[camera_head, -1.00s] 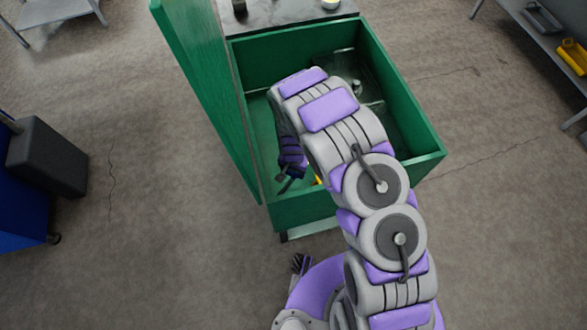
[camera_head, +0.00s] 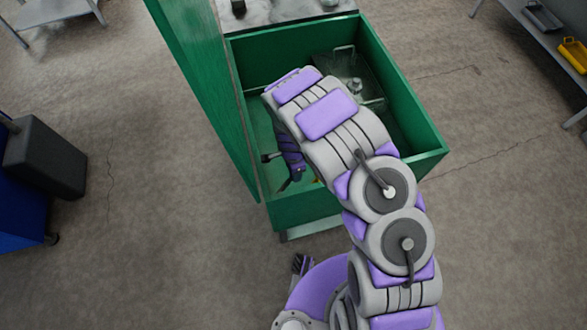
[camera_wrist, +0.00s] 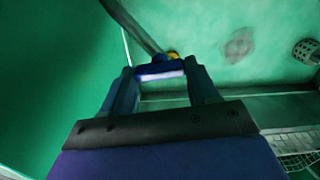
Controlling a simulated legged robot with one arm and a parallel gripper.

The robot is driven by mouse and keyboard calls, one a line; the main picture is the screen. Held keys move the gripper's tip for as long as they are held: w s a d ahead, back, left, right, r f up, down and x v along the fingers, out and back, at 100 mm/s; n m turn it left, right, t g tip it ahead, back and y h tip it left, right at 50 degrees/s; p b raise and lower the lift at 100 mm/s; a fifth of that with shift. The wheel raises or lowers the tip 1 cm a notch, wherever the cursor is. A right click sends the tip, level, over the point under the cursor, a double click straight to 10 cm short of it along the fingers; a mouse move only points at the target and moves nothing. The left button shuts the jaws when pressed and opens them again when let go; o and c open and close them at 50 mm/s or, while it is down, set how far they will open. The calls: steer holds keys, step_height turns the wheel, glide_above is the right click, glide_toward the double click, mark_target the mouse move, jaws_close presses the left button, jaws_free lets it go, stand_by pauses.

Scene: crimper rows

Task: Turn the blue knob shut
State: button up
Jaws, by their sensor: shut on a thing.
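The blue knob (camera_wrist: 158,69) sits between the two fingertips of my gripper (camera_wrist: 160,74) in the wrist view, with a bright strip along its near side. My gripper is shut on it. A yellow part (camera_wrist: 172,56) shows just behind the knob, beside a dark pipe or bar (camera_wrist: 132,26) that runs up to the left. In the head view my gripper (camera_head: 291,178) is down inside the open green box (camera_head: 408,110), near its front left. The knob is hidden there by my arm.
The raised green lid (camera_head: 205,95) stands along the box's left side. A metal plate with a handle (camera_head: 342,64) lies in the box. In the wrist view a perforated cup (camera_wrist: 306,50) and a wire basket (camera_wrist: 296,161) are at the right. Open floor surrounds the box.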

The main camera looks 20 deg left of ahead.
steer(key=shift+a+m, duration=0.1)
steer(key=shift+m, duration=0.5)
steer(key=o, duration=1.1)
steer(key=shift+a, duration=0.2)
steer(key=shift+c, duration=0.2)
steer(key=shift+d, duration=0.15)
steer(key=shift+r, duration=0.2)
step_height(320, 180, up, 17)
steer(key=p, duration=0.3)
steer(key=shift+f, duration=0.1)
